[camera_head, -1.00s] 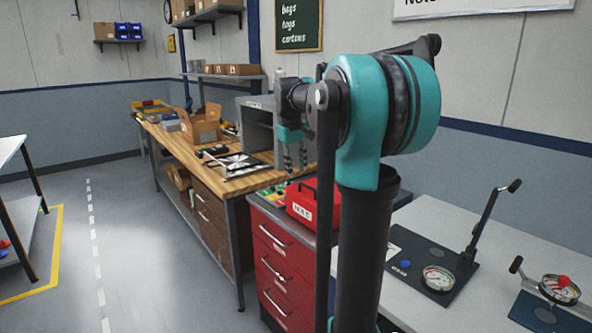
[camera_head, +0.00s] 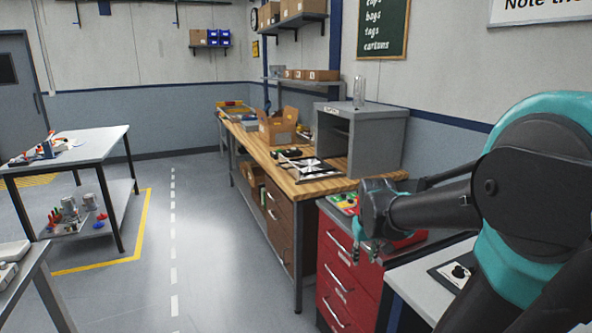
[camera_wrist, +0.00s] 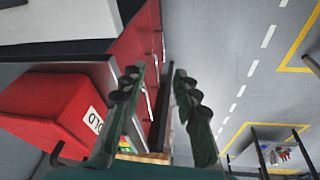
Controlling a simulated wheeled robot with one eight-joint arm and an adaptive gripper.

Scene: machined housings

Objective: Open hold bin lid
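The hold bin is a red box (camera_wrist: 45,105) with a white label, on top of the red drawer cabinet. In the wrist view it lies at the left, and its lid looks closed, though part of the bin is cut off or covered. In the head view only a bit of red bin (camera_head: 408,240) shows behind my arm. My gripper (camera_wrist: 156,78) is open and empty, its two fingers apart, to the right of the bin in the wrist view. In the head view my gripper (camera_head: 367,252) hangs in front of the cabinet's top edge, apart from the lid.
The red drawer cabinet (camera_head: 340,285) stands beside a wooden workbench (camera_head: 310,186) carrying a grey open-fronted box (camera_head: 385,125) and a cardboard box (camera_head: 277,128). A light table adjoins the cabinet at right. A grey table (camera_head: 85,150) stands left. The floor between is clear.

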